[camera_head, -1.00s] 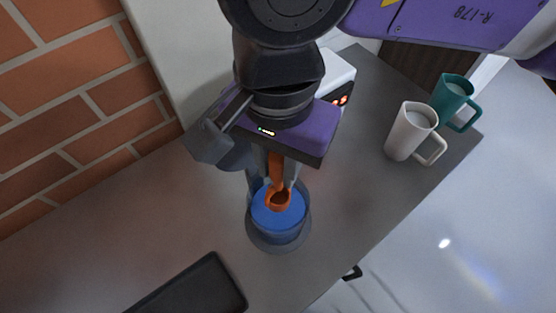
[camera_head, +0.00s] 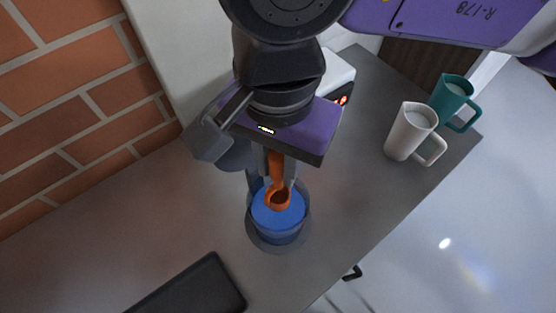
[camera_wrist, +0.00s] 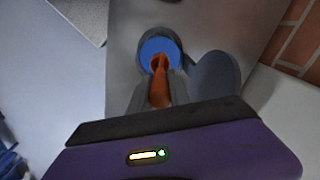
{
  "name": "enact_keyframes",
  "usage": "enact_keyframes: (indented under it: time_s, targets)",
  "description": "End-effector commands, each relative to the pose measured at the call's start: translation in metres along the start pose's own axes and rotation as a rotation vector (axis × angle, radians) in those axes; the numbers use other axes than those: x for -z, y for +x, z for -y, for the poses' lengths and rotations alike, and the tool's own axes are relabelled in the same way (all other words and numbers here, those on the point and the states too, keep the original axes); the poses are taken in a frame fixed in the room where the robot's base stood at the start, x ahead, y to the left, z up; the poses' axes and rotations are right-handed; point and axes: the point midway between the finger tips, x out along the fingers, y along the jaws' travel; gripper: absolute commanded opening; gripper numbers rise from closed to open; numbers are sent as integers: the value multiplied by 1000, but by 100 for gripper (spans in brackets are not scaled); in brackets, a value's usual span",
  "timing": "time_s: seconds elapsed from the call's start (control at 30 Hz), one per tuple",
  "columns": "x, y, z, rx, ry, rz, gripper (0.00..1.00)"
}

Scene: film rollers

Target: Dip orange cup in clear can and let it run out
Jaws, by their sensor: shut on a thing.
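The clear can (camera_head: 278,232) stands on the grey counter and holds blue liquid; the blue also shows in the wrist view (camera_wrist: 150,50). The orange cup (camera_head: 277,200) is at the can's mouth, over or in the blue liquid; I cannot tell how deep it sits. Its long handle rises between my fingers. In the wrist view the orange cup (camera_wrist: 160,72) overlaps the blue disc. My gripper (camera_head: 276,172) points down above the can and is shut on the orange handle. The inside of the cup looks dark, and its contents cannot be told.
A white mug (camera_head: 404,140) and a teal mug (camera_head: 451,92) stand at the right near the counter edge. A white device with red digits (camera_head: 341,98) is behind my gripper. A black flat tray (camera_head: 190,290) lies at the front left. A brick wall (camera_head: 60,100) bounds the left.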

Motion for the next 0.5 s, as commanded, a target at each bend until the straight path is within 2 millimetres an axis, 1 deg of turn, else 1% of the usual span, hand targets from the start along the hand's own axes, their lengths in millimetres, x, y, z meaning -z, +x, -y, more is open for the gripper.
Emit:
enact_keyframes:
  time_s: [0.1,0.5]
  targets:
    - [0,-11,0,1,0,-1,0]
    - [0,-40,0,1,0,-1,0]
